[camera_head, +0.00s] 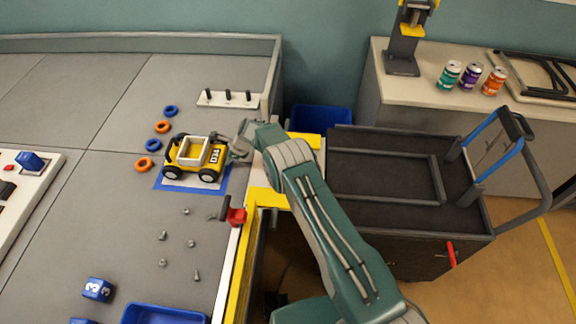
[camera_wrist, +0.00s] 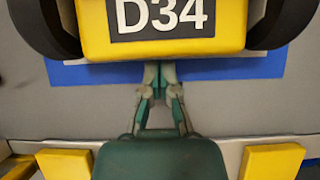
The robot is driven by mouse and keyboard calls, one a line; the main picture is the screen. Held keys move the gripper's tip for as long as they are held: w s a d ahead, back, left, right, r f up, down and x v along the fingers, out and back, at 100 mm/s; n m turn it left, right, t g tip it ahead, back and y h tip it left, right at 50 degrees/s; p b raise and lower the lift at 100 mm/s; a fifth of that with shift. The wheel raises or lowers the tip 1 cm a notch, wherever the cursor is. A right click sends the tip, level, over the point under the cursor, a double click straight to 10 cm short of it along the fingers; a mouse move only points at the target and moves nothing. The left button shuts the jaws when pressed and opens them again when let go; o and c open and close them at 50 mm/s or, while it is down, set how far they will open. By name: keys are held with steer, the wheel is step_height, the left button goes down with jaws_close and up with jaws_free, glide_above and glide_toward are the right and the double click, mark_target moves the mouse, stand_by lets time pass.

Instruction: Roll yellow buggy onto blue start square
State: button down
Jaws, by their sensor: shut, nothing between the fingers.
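The yellow buggy (camera_head: 196,157), with black wheels and a white top frame, stands upright on the blue start square (camera_head: 203,186) on the grey table. The square's blue shows along the near edge and right side of the buggy. In the wrist view the buggy's yellow end (camera_wrist: 165,42) carries a D34 plate, with blue square (camera_wrist: 235,68) showing around it. My gripper (camera_head: 234,152) is shut and empty at the buggy's right end, beside the D34 plate. In the wrist view my gripper's fingertips (camera_wrist: 160,70) are at the lower edge of that end; whether they touch it I cannot tell.
Orange and blue rings (camera_head: 162,127) lie behind and left of the buggy. A pegged white board (camera_head: 229,99) stands behind it. Several small grey pieces (camera_head: 191,243) lie in front. A red clamp (camera_head: 236,217) sits on the table's right edge. A dark cart (camera_head: 380,205) stands right.

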steer(key=shift+a+f, duration=0.15)
steer(key=shift+a, duration=0.7)
steer(key=d, duration=0.4)
steer(key=shift+s+d, duration=0.2)
steer(key=shift+d, duration=0.1)
steer(key=v, duration=0.9)
steer(key=shift+s+r, duration=0.15)
steer(key=shift+r, duration=0.2)
steer(key=shift+a, duration=0.1)
